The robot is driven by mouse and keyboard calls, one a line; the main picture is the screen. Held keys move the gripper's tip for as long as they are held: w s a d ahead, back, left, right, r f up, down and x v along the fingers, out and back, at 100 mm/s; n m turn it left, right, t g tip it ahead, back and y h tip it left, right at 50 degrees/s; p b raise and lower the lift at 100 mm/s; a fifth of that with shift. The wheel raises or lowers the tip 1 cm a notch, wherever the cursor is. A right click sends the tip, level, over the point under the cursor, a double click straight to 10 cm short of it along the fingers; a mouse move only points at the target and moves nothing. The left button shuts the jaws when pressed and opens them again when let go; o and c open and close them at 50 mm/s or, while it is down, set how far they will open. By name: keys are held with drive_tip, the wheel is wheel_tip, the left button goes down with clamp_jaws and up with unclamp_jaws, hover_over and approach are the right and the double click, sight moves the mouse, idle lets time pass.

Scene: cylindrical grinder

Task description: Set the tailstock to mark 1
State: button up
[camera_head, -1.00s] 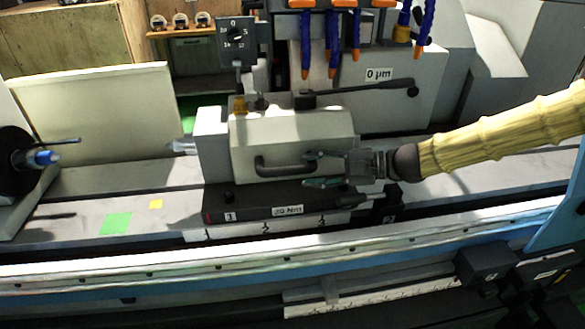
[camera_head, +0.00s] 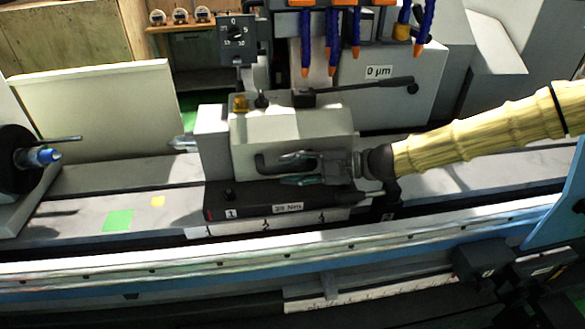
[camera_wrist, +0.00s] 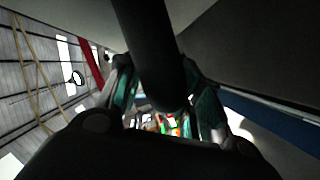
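The tailstock (camera_head: 310,128) is a pale block on a dark base (camera_head: 250,204) on the machine bed. A black bar handle (camera_head: 262,166) is on its front face. A white numbered strip (camera_head: 240,227) lies below the base; the base's red-marked left end stands near the strip's left end. My gripper (camera_head: 290,168) is at the handle, its teal fingers apart. In the wrist view a thick dark bar (camera_wrist: 155,60) runs between the fingers; I see no clear grip on it. A lever (camera_head: 360,86) lies across the tailstock's top.
A workhead with a blue-tipped centre (camera_head: 48,156) stands at the left. Coolant hoses (camera_head: 332,45) hang behind. A front rail (camera_head: 300,247) runs along the bed.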

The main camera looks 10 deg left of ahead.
clamp_jaws()
drive_tip(key=shift+s+a+f+b, duration=0.1)
drive_tip(key=shift+a+f+b, duration=0.1)
drive_tip(key=shift+b, duration=0.4)
drive_tip(key=shift+s+a+r, duration=0.15)
drive_tip(key=shift+a+r, duration=0.05)
drive_tip(key=shift+a, duration=0.25)
drive_tip(key=shift+o, duration=1.8)
unclamp_jaws()
drive_tip(key=shift+d, duration=0.1)
drive_tip(key=shift+d, duration=0.1)
drive_tip(key=v, duration=1.2)
